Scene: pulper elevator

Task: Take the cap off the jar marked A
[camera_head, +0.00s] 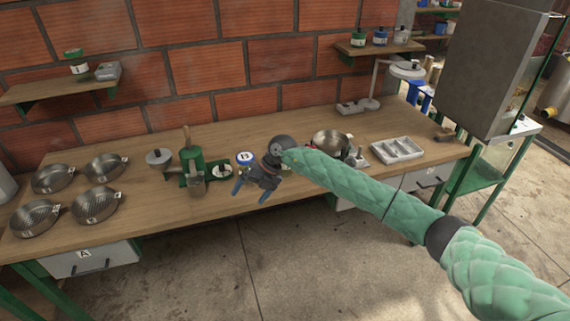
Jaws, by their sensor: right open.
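My right gripper (251,191) is open and empty, with its blue fingertips pointing down over the table's front edge. Just beyond it stands a small jar with a blue cap marked B (245,158). Left of that is a small dark item with a white face (222,171), whose mark I cannot read. No jar clearly marked A can be made out. A jar with a green cap (78,62) is on the left shelf, its label too small to read. Several capped jars, one with a green cap (358,38), stand on the right shelf. My left gripper is not in view.
A green hand-cranked device (191,165) stands left of the blue-capped jar. Several metal sieves (96,205) are at the left. A metal bowl (331,142) and a white divided tray (398,150) are at the right. A drawer marked A (92,259) hangs below the table.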

